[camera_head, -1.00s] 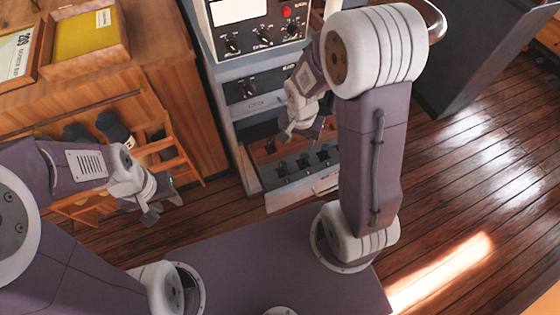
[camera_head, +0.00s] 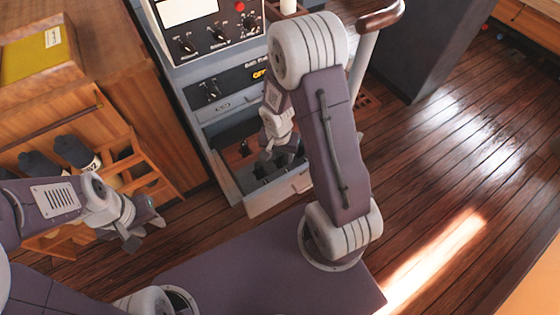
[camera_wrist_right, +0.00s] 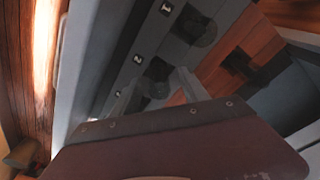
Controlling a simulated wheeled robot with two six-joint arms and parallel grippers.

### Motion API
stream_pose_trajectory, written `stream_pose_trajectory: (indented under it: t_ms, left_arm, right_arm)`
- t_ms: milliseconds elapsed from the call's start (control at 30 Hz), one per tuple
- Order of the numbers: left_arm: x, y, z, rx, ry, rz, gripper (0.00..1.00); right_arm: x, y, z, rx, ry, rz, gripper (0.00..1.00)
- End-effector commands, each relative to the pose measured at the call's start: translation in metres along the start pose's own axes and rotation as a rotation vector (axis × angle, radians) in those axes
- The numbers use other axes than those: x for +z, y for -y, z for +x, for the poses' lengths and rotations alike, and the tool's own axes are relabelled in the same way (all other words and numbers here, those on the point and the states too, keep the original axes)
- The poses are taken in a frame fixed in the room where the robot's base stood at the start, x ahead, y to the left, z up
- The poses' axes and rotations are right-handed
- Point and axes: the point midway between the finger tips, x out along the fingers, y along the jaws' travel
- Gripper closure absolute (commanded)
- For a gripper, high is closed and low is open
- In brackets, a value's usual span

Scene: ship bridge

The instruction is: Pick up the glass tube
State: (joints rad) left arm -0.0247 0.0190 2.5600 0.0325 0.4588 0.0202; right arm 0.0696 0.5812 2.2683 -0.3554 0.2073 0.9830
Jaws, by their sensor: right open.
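I cannot make out a clear glass tube in either view. The open drawer (camera_head: 275,199) of the grey console holds several dark, rounded pieces. In the right wrist view, two of them, an upper dark piece (camera_wrist_right: 195,25) and a lower dark piece (camera_wrist_right: 158,72), lie beside numbered labels. My right gripper (camera_head: 280,153) is over the drawer. In the wrist view its open fingers (camera_wrist_right: 158,92) stand apart just in front of the lower dark piece; contact cannot be told. My left gripper (camera_head: 143,226) hangs away from the console, near the wooden rack, with nothing seen in it.
The grey console (camera_head: 205,75) with dials stands behind the drawer. A wooden rack (camera_head: 150,175) with dark bottles (camera_head: 75,152) is at left. A yellow-lined tray (camera_head: 38,50) lies on the wooden cabinet. A dark panel (camera_head: 425,45) stands at upper right. The plank floor at right is clear.

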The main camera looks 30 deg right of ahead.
Motion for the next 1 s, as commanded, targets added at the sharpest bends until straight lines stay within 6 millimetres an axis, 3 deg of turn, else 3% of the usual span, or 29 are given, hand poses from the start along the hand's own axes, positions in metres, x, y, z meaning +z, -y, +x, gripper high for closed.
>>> stream_pose_trajectory:
  t_ms: [233,400,433,733,1000]
  left_arm:
    - [0.000,0.000,0.001,0.000,0.000,0.000,0.64]
    - [0.000,0.000,0.001,0.000,0.000,0.000,0.64]
    - [0.000,0.000,0.001,0.000,0.000,0.000,0.64]
    - [-0.001,0.000,-0.004,0.000,0.000,0.000,0.64]
    - [-0.003,-0.001,-0.032,0.000,0.000,0.000,0.64]
  right_arm:
    - [0.000,0.000,0.002,0.000,0.000,0.000,0.50]
    - [0.000,0.000,0.002,0.000,0.000,0.000,0.98]
    - [0.000,0.000,0.002,0.000,0.000,0.000,1.00]
    - [-0.002,0.000,-0.006,-0.001,-0.002,0.000,1.00]
    - [-0.010,0.001,-0.070,-0.003,-0.004,0.001,1.00]
